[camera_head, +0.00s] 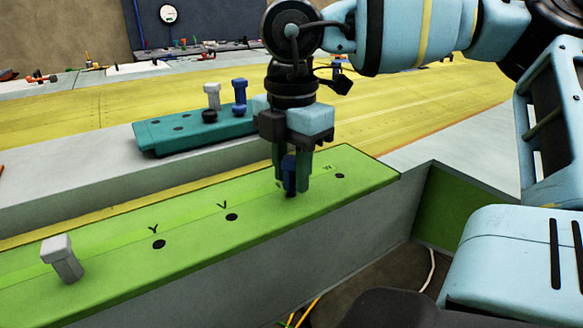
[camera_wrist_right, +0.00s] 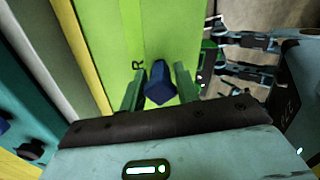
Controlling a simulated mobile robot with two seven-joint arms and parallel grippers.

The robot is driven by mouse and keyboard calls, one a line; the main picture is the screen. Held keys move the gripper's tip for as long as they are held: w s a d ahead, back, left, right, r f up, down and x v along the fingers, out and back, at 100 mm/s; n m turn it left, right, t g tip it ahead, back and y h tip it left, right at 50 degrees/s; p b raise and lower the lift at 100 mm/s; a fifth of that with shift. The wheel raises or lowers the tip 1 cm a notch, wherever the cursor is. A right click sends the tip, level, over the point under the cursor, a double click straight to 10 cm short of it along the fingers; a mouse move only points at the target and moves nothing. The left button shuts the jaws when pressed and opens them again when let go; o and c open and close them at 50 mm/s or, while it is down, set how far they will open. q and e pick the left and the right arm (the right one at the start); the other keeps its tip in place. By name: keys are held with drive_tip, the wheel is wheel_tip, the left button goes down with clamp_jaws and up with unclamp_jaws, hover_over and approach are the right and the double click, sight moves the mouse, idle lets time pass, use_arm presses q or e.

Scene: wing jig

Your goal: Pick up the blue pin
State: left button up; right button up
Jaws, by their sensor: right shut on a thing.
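A dark blue pin (camera_head: 290,174) stands upright at a hole of the green board (camera_head: 110,248). My right gripper (camera_head: 291,180) points down over the board with its green fingers shut on this pin, one finger on each side. In the right wrist view the blue pin's head (camera_wrist_right: 160,84) shows between the two fingers (camera_wrist_right: 158,90). The pin's lower end meets the board, but I cannot tell how deep it sits. A second blue pin (camera_head: 239,96) stands on the teal block (camera_head: 190,128) farther back. My left gripper is not in view.
A grey-white pin (camera_head: 62,258) stands tilted at the board's left end. Another pale pin (camera_head: 212,95) stands on the teal block beside a dark knob (camera_head: 209,115). Empty holes marked Y (camera_head: 159,244) and V (camera_head: 232,217) lie left of my gripper. A yellow surface (camera_head: 420,95) stretches behind.

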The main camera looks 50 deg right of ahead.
sight(291, 158)
use_arm(q)
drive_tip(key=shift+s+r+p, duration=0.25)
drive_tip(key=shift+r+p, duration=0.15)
drive_tip(key=shift+p, duration=0.05)
use_arm(e)
wheel_tip(291, 158, up, 17)
drive_tip(key=shift+f, duration=0.1)
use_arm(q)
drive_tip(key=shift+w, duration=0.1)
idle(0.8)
